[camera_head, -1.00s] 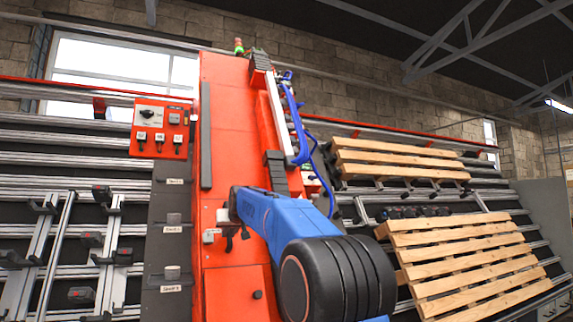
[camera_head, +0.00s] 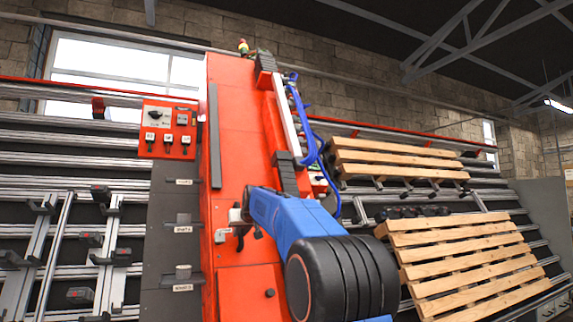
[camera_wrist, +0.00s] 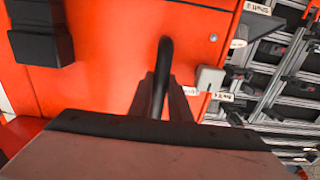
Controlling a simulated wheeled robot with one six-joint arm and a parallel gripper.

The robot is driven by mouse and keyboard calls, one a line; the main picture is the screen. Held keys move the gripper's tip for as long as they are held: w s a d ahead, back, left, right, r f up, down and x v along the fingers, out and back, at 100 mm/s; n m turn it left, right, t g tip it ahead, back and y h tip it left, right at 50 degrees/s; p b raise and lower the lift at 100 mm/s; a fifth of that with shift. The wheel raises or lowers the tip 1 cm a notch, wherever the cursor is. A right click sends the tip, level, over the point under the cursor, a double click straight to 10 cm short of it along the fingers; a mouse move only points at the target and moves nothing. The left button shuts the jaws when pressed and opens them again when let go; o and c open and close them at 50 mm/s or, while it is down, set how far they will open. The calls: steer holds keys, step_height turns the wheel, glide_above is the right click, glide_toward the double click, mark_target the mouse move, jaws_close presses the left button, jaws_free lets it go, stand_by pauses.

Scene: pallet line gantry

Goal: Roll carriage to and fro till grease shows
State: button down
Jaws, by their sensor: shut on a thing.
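The carriage is the tall red gantry (camera_head: 237,120), standing upright against the rails. Its switch box (camera_head: 166,130) and dark shelf strip (camera_head: 175,235) are fixed to its left side. In the wrist view my gripper (camera_wrist: 160,103) is shut on a black bar handle (camera_wrist: 163,60) that stands out from the red carriage face (camera_wrist: 110,85). In the head view my blue arm covers most of the gripper and the handle. I cannot make out any grease on the visible parts of the rails.
Grey horizontal rails (camera_head: 60,153) run behind the carriage. Clamps and upright bars (camera_head: 115,230) sit on them at the left. Wooden pallets (camera_head: 465,262) lean on the right side. Blue hoses (camera_head: 309,135) hang beside the carriage's column.

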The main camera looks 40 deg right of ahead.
mark_target(267, 235)
steer(key=shift+s+d, duration=0.1)
steer(key=shift+d, duration=0.2)
steer(key=shift+s+d, duration=0.1)
steer(key=shift+d, duration=0.3)
steer(key=shift+s+d, duration=0.25)
steer(key=shift+d, duration=0.5)
steer(key=shift+s+d, duration=0.2)
steer(key=shift+d, duration=0.6)
steer(key=shift+s+d, duration=0.25)
steer(key=shift+d, duration=0.7)
steer(key=shift+s+d, duration=0.25)
steer(key=shift+d, duration=0.55)
steer(key=shift+s+d, duration=0.25)
steer(key=shift+d, duration=0.6)
steer(key=shift+s+d, duration=0.25)
steer(key=shift+d, duration=0.9)
